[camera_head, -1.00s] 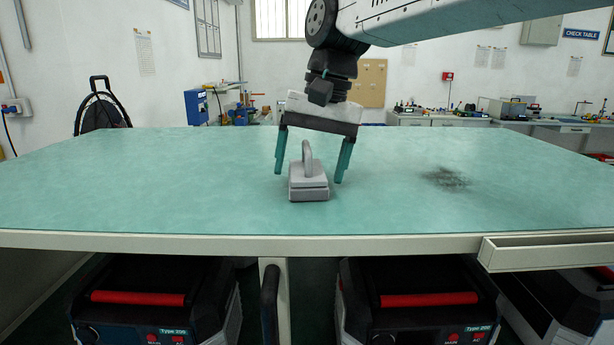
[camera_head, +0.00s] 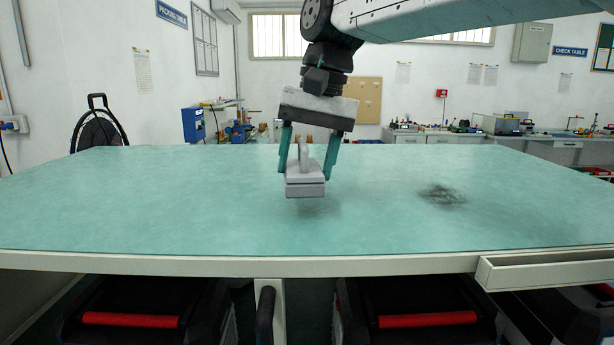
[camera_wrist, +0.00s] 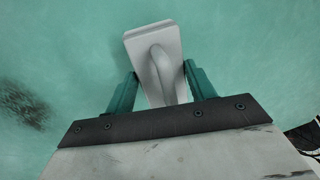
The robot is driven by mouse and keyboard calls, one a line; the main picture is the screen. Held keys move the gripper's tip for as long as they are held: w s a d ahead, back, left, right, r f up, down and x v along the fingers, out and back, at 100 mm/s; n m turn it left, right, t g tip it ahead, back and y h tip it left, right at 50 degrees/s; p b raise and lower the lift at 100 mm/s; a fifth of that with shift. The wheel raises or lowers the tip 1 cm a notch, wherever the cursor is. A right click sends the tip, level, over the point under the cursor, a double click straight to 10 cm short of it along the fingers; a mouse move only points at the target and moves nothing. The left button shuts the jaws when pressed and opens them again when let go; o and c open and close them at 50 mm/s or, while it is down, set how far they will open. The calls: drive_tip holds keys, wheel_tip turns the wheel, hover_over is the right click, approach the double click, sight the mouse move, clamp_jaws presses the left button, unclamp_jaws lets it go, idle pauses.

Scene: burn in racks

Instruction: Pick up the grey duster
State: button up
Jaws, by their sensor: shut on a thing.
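The grey duster (camera_head: 305,180) is a block with a looped handle on top. My gripper (camera_head: 306,174) is shut on it, with a teal finger on either side. The duster hangs a little above the green tabletop, with a faint shadow below it. In the wrist view the duster (camera_wrist: 152,47) lies between the two teal fingers of my gripper (camera_wrist: 160,82). Its handle points toward the palm, and the finger contact is partly hidden.
The green table (camera_head: 150,205) is wide and mostly clear. A dark smudge (camera_head: 441,195) marks its right part and also shows in the wrist view (camera_wrist: 22,103). A pale tray (camera_head: 545,268) sticks out at the front right edge. Cases with red handles (camera_head: 130,320) stand below.

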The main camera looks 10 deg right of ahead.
drive_tip(key=s, duration=0.5)
drive_tip(key=s+r, duration=0.1)
drive_tip(key=s, duration=0.4)
drive_tip(key=s+d, duration=0.1)
drive_tip(key=s, duration=0.5)
drive_tip(key=shift+r, duration=0.15)
drive_tip(key=shift+o, duration=0.7)
